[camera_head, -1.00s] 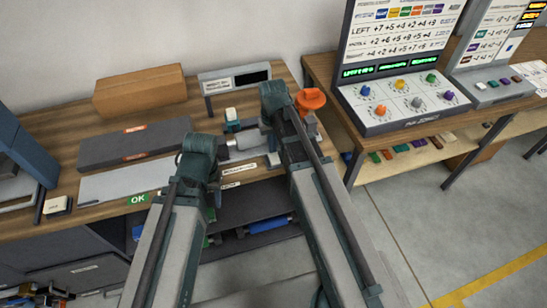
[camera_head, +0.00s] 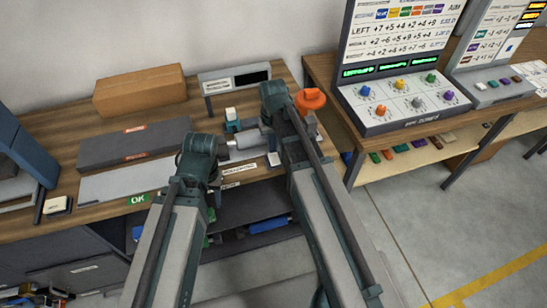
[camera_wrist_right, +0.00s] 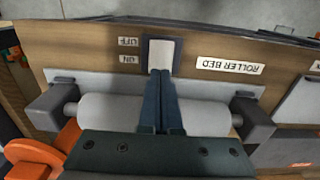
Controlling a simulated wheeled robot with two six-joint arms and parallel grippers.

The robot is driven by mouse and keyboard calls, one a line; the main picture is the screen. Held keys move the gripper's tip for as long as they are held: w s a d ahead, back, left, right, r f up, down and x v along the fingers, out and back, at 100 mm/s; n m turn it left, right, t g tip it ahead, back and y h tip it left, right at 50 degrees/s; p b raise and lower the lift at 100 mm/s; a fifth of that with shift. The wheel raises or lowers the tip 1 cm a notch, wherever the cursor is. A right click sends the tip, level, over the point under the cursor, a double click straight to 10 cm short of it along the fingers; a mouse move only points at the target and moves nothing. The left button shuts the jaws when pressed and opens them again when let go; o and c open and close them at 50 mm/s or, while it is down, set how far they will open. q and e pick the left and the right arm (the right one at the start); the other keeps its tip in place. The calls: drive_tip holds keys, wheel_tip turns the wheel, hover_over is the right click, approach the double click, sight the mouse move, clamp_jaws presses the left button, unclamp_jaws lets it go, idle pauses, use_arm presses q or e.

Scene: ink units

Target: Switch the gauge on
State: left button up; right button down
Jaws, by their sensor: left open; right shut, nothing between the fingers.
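The gauge (camera_head: 236,79) is a grey box with a dark, blank-looking display at the back of the left bench. A pale rocker switch (camera_wrist_right: 160,52) sits in a dark frame on the bench's front strip, with OFF and ON labels beside it; it also shows in the head view (camera_head: 274,159). My right gripper (camera_wrist_right: 160,73) is shut and empty, its fingertips at the switch's ON end; I cannot tell whether they touch. My left gripper (camera_head: 214,188) is open near the front edge, mostly hidden by its own arm.
A pale roller (camera_wrist_right: 100,112) lies between dark end blocks just behind the switch. A ROLLER BED label (camera_wrist_right: 228,65) is beside the switch. An orange knob (camera_head: 311,98) stands right of my right arm. A cardboard box (camera_head: 140,88) and grey panels fill the bench's left.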

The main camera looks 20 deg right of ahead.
sight(272, 155)
drive_tip(key=shift+f+b, duration=0.95)
drive_tip(key=shift+b, duration=0.05)
idle(0.7)
drive_tip(key=shift+r, duration=0.1)
wheel_tip(272, 155, up, 7)
drive_tip(key=p, duration=0.7)
drive_tip(key=shift+s+a, duration=0.15)
drive_tip(key=s+a+n+h, duration=0.1)
drive_tip(key=s+a+n, duration=0.2)
drive_tip(key=s+a, duration=0.7)
drive_tip(key=s, duration=0.4)
